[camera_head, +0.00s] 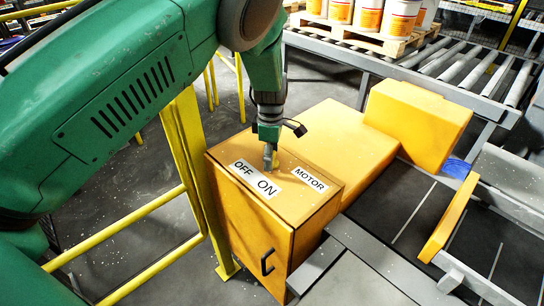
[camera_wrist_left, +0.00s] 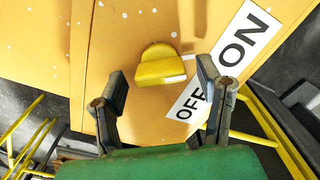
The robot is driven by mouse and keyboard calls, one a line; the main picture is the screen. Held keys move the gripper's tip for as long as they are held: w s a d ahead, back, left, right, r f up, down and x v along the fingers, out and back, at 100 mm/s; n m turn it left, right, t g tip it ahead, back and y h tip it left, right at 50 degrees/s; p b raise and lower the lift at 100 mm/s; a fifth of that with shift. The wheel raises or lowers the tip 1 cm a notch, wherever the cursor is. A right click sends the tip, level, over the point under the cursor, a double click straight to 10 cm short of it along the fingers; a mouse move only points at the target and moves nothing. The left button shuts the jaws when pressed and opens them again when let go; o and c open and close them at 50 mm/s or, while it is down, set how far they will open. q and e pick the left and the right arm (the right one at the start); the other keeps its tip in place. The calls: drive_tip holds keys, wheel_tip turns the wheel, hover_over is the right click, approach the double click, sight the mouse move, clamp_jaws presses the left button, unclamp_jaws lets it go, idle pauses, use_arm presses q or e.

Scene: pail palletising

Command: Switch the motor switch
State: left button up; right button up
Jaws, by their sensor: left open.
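The motor switch (camera_wrist_left: 160,66) is a yellow half-round knob with a pale line along its lower edge, on top of a yellow cabinet (camera_head: 262,240). A white OFF/ON label (camera_head: 256,179) and a MOTOR label (camera_head: 310,179) lie beside it. My left gripper (camera_head: 270,160) points down over the cabinet top and mostly hides the knob in the head view. In the left wrist view, my left gripper (camera_wrist_left: 162,75) is open, with one finger on each side of the knob and visible gaps to it. My right gripper is not in view.
A yellow guard rail (camera_head: 190,170) stands left of the cabinet. A dark conveyor (camera_head: 430,225) runs on the right, with a yellow block (camera_head: 418,122) beside it. Pails (camera_head: 369,16) stand on a wooden pallet (camera_head: 370,40) at the back, by a roller conveyor (camera_head: 465,68).

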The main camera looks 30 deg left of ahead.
use_arm(q)
wheel_tip(320, 180, up, 11)
drive_tip(key=shift+w+r, duration=0.15)
idle(0.5)
